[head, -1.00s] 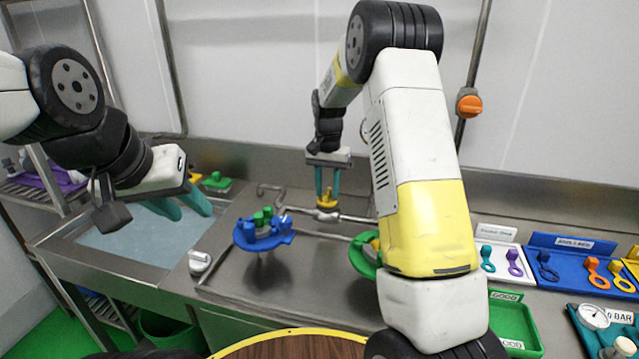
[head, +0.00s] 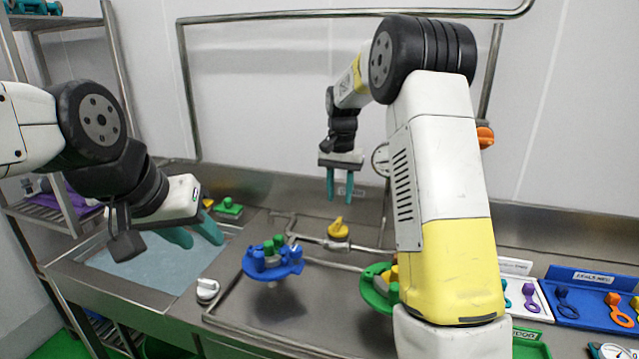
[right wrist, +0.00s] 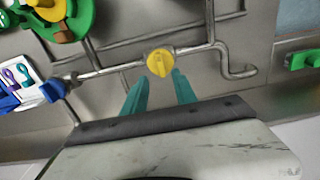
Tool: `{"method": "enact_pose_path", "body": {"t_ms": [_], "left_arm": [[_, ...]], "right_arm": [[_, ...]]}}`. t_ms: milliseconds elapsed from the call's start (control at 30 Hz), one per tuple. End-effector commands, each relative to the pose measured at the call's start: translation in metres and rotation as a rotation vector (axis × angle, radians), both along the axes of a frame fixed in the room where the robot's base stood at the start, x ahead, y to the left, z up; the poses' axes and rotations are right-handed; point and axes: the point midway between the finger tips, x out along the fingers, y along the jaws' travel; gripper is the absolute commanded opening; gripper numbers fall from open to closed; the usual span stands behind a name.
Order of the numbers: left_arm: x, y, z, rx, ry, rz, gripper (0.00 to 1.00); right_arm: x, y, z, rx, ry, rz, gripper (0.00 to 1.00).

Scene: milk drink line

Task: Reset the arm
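My right gripper (head: 339,196) hangs with its teal fingers pointing down, apart and empty, above the yellow valve knob (head: 339,230). A clear gap separates the fingertips from the knob. In the right wrist view the knob (right wrist: 160,63) sits on its metal pipe just beyond the two spread fingertips (right wrist: 160,80). My left gripper (head: 206,242) is over the sink at the left, its teal fingers spread with nothing between them.
A blue round fixture (head: 272,262) and a green one (head: 377,290) stand on the steel counter, the green one partly hidden by my right arm. The water-filled sink (head: 75,280) is at left. Pipes (head: 370,248) run behind. A blue tray (head: 580,282) lies at right.

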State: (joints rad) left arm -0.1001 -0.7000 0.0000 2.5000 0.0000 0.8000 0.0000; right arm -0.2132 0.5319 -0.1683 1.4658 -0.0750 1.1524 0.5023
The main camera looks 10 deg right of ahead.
Motion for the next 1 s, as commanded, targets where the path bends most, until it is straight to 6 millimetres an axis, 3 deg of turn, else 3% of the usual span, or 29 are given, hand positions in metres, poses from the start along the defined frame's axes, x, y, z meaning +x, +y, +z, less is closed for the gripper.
{"method": "enact_pose_path", "body": {"t_ms": [167,300,500,767,1000], "left_arm": [[0.000,0.000,0.000,0.000,0.000,0.000,0.36],[0.000,0.000,0.000,0.000,0.000,0.000,0.36],[0.000,0.000,0.000,0.000,0.000,0.000,0.36],[0.000,0.000,0.000,0.000,0.000,0.000,0.36],[0.000,0.000,0.000,0.000,0.000,0.000,0.36]], "right_arm": [[-0.033,-0.007,0.040,0.042,-0.066,0.044,0.34],[-0.075,-0.012,0.075,0.080,-0.143,0.104,0.34],[-0.140,-0.016,0.108,0.111,-0.256,0.195,0.34],[-0.228,-0.016,0.124,0.112,-0.409,0.315,0.34],[-0.292,-0.012,0.113,0.081,-0.526,0.408,0.34]]}}
